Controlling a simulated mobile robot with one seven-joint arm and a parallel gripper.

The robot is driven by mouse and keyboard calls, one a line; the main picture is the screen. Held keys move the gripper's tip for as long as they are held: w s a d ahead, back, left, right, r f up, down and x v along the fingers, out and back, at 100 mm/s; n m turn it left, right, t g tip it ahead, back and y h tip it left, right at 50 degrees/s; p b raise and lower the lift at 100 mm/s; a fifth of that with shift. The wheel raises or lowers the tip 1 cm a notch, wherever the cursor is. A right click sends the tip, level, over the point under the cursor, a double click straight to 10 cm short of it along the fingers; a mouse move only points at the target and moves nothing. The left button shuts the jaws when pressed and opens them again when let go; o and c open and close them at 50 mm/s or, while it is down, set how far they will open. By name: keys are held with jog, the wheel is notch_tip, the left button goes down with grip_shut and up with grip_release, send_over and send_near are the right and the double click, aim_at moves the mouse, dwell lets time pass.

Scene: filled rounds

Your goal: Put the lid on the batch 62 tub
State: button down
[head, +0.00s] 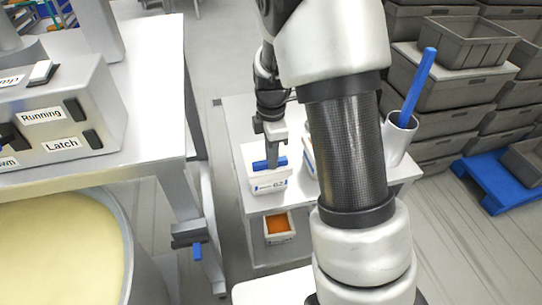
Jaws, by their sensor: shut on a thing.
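The batch 62 tub (268,186) is a small white box with a blue-marked label reading 62, on the grey stand. My gripper (272,158) points down over it and is shut on a blue bar-shaped grip, which I take to be the handle of the lid (277,162). The lid is at the tub's top. I cannot tell whether it rests flat on the rim or hangs just above it. The fingertips are small and partly merge with the grip.
Another white tub (309,153) stands to the right, mostly hidden by my arm. An open tub with orange contents (278,225) sits on the lower shelf. A grey cup (399,138) holds a blue stick. A machine bench (150,80) and large vat (122,250) are left; grey crates (450,90) right.

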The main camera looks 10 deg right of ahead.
jog(key=shift+f+b, duration=0.25)
jog(key=shift+b, duration=0.05)
jog(key=c, duration=1.2)
grip_release()
jog(key=shift+o, duration=0.2)
jog(key=shift+r, duration=0.15)
jog(key=shift+r+p, duration=2.35)
jog(key=shift+r, duration=1.05)
jog(key=s+r+m+t+p, duration=0.3)
jog(key=s+r+m+t, duration=0.2)
jog(key=s+r+m, duration=1.3)
notch_tip(320, 180, up, 6)
jog(key=s, duration=0.2)
jog(key=shift+s+a+f+t+p, duration=0.2)
jog(key=shift+s+t+p, duration=0.1)
jog(key=shift+p, duration=0.05)
